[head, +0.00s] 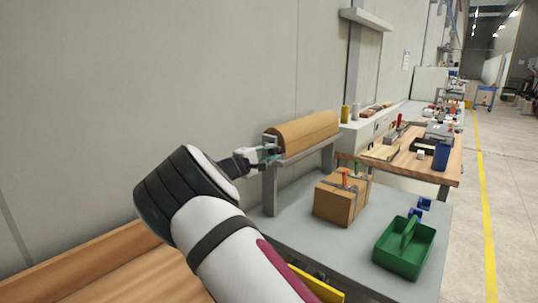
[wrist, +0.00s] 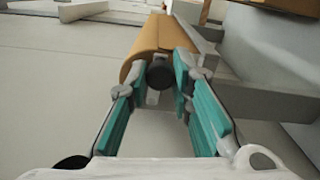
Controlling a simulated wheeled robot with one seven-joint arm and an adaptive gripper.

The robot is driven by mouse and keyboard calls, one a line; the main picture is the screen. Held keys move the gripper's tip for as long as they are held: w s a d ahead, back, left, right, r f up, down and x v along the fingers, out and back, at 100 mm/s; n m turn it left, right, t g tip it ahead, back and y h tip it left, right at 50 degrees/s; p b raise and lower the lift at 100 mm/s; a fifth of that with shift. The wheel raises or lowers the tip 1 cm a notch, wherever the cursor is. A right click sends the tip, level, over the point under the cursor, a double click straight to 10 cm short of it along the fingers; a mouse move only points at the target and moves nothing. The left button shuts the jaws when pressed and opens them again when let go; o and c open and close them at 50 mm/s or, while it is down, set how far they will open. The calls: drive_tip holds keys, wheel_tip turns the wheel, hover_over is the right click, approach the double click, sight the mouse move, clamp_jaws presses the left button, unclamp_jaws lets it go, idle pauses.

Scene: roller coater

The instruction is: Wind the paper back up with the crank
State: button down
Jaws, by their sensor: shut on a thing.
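A brown paper roll (head: 305,129) lies across a grey stand (head: 270,190) at the back of the grey table. My gripper (head: 264,154) is at the near end of the roll. In the wrist view my teal-padded fingers (wrist: 161,82) are closed around a round dark knob (wrist: 159,74), which appears to be the crank's handle. The paper roll (wrist: 152,38) shows directly behind the knob. The rest of the crank is mostly hidden by the knob and fingers.
On the grey table (head: 285,231) stand a cardboard box (head: 338,201) with tools in it and a green tote (head: 405,248). Small blue items (head: 421,207) lie behind the tote. A wooden workbench (head: 440,168) is farther back. The wall (head: 120,100) is close on the left.

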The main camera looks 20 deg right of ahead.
idle(0.4)
drive_tip(key=c, duration=1.4)
unclamp_jaws()
drive_tip(key=v, duration=1.2)
